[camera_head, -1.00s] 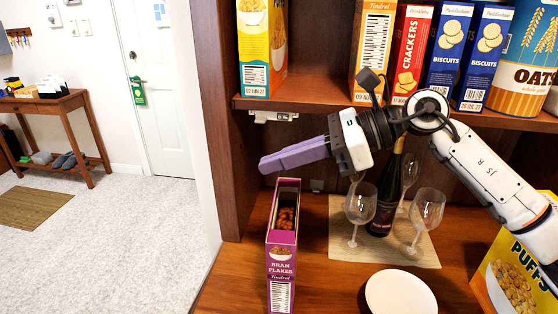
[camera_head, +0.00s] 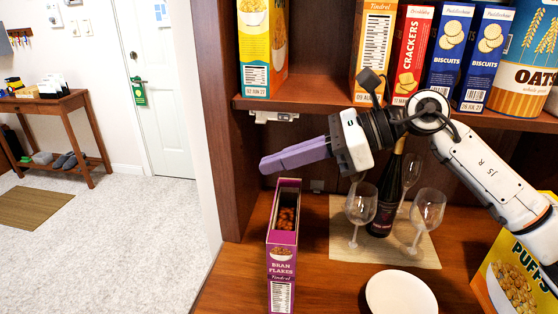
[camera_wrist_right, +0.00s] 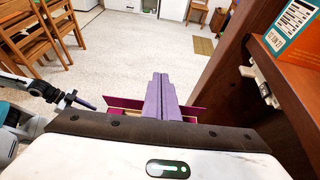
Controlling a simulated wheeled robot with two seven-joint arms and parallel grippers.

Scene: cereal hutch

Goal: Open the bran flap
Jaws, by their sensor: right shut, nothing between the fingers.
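The purple bran flakes box (camera_head: 282,262) stands upright on the wooden counter, left of the placemat. Its top is open and brown flakes show inside. In the right wrist view, magenta flaps (camera_wrist_right: 192,113) stick out on both sides beneath the fingers. My right gripper (camera_head: 266,164) is shut and empty, its purple fingers pointing left just above the box, apart from it in the head view. The fingers also show in the right wrist view (camera_wrist_right: 160,82). What appears to be my left gripper (camera_wrist_right: 84,103) is at the left of that view; its jaw opening is unclear.
A bottle (camera_head: 383,208) and several wine glasses (camera_head: 427,208) stand on a placemat (camera_head: 345,250) right of the box. A white plate (camera_head: 400,293) lies in front. A puffs box (camera_head: 510,280) stands at right. The shelf (camera_head: 310,92) above holds cereal, crackers and biscuits.

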